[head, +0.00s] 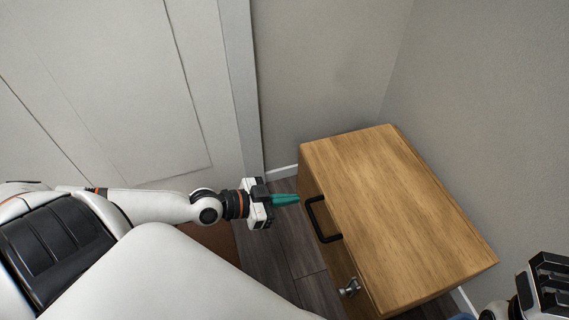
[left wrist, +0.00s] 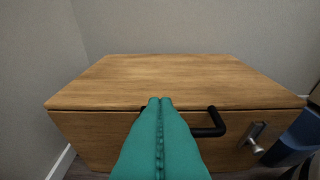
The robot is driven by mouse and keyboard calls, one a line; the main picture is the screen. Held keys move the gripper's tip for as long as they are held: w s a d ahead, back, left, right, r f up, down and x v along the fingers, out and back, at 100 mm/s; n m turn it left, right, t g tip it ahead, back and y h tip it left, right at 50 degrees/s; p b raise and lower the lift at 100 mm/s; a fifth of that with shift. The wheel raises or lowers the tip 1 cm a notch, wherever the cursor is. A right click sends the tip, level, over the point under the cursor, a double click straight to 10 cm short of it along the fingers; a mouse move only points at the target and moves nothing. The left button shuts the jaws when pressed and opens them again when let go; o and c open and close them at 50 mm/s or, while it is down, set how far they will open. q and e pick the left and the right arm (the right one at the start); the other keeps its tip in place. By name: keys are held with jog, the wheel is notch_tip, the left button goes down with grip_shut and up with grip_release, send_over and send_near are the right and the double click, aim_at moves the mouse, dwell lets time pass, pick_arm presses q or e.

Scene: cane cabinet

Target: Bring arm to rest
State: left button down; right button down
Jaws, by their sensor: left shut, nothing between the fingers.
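My left gripper (head: 285,199) has teal fingers and reaches in from the left in the head view, just short of the cabinet's front. Its fingers are shut and empty; in the left wrist view the two fingertips (left wrist: 160,102) meet and point at the cabinet. The wooden cabinet (head: 390,205) stands in the corner, its top bare. A black bar handle (head: 322,220) is on its front, beside the left fingertips and apart from them in the head view. My right arm's dark end (head: 545,288) shows at the lower right; its fingers are out of view.
A silver handle (head: 350,288) sticks out from the cabinet front, lower right of the black one. A white panelled door (head: 110,80) is behind my left arm. Grey walls (head: 320,70) close in behind the cabinet. Dark wood floor (head: 290,245) shows in front of it.

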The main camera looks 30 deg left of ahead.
pick_arm(q)
jog(key=shift+s+a+r, duration=0.15)
jog(key=shift+s+a, duration=0.1)
jog(key=shift+s, duration=0.05)
